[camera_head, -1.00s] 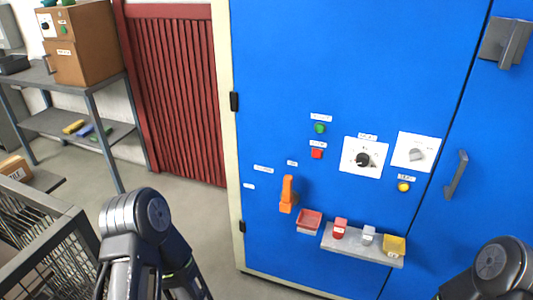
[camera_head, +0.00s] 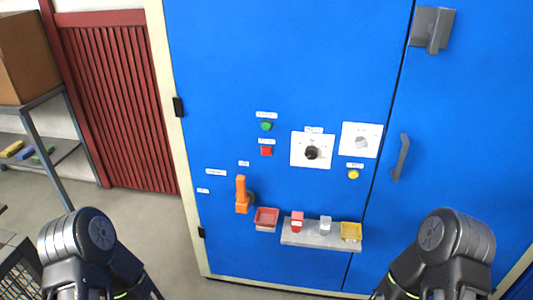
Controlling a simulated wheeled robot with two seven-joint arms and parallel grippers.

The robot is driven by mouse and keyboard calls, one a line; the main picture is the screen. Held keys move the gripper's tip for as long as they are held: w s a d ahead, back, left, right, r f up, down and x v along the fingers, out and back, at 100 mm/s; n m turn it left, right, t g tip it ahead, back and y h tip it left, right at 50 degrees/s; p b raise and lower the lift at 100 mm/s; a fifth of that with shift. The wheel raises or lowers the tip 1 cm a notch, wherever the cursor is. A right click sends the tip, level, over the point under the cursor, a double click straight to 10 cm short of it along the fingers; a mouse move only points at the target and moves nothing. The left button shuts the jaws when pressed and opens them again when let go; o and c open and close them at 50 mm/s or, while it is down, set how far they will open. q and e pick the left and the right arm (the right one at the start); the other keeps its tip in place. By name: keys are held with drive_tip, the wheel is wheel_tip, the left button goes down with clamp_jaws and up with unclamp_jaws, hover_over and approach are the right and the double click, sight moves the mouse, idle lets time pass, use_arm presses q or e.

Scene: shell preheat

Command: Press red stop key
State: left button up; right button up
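The red stop key (camera_head: 266,151) is a small square button on the blue cabinet door (camera_head: 225,75), just below a round green button (camera_head: 266,126) and under a small white label. Nothing touches it. My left arm comes in at the lower left and my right arm at the lower right. Both are well short of the cabinet panel in the picture. Neither gripper's fingers show in the head view.
An orange lever (camera_head: 241,195), a red tray (camera_head: 266,217) and a grey shelf (camera_head: 300,238) with small containers sit lower on the door. Two dials (camera_head: 311,152) (camera_head: 361,141), a yellow button (camera_head: 353,174) and a door handle (camera_head: 401,157) are to the right.

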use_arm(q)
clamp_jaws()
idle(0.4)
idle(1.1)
